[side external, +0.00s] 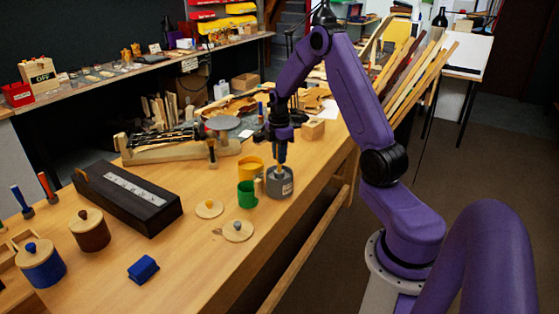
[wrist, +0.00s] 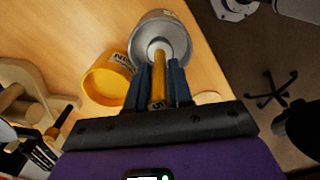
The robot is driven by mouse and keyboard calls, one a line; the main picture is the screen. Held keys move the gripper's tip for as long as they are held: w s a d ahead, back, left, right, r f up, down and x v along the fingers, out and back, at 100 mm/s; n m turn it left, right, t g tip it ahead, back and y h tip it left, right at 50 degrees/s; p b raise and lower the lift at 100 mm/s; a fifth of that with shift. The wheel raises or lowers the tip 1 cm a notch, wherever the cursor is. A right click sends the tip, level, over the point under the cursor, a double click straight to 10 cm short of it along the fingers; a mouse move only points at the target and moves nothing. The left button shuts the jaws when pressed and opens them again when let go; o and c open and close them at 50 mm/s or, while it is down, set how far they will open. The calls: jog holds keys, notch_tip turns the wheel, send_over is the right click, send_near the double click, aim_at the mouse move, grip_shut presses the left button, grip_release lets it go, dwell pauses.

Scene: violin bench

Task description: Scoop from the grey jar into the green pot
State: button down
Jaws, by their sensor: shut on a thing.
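The grey jar (side external: 281,187) stands open near the front edge of the bench, with a label on its side. It also shows in the wrist view (wrist: 173,22). My gripper (side external: 282,158) is above it, pointing down, shut on the wooden handle of a scoop (wrist: 158,82). The scoop's lower end reaches into the jar (wrist: 160,40), where pale contents show; how deep it sits I cannot tell. The small green pot (side external: 247,196) stands left of the grey jar in the side view. I cannot make out the green pot in the wrist view.
A yellow pot (side external: 250,167) stands close behind the green pot. Two round wooden lids (side external: 209,208) lie in front. A long black box (side external: 126,197), brown jar (side external: 90,231), blue jar (side external: 40,264) and blue block (side external: 143,269) are further left.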

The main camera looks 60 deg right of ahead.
jog(key=shift+r, duration=4.7)
jog(key=w+a+f, duration=0.3)
jog(key=w+a, duration=0.3)
jog(key=a, duration=0.5)
jog(key=d+f+y, duration=0.1)
jog(key=f+y, duration=0.1)
jog(key=d+f+t+y, duration=0.1)
jog(key=y, duration=0.1)
jog(key=s+d+f+t+y, duration=0.1)
jog(key=f+y, duration=0.1)
jog(key=y, duration=0.1)
jog(key=shift+d+f, duration=0.3)
jog(key=shift+s+d+f+t+y, duration=0.1)
jog(key=shift+d+f+t+y, duration=0.15)
jog(key=shift+y, duration=0.4)
jog(key=shift+d+f+t+y, duration=0.15)
jog(key=shift+d+t+y, duration=0.1)
jog(key=shift+y, duration=0.4)
jog(key=shift+a, duration=0.1)
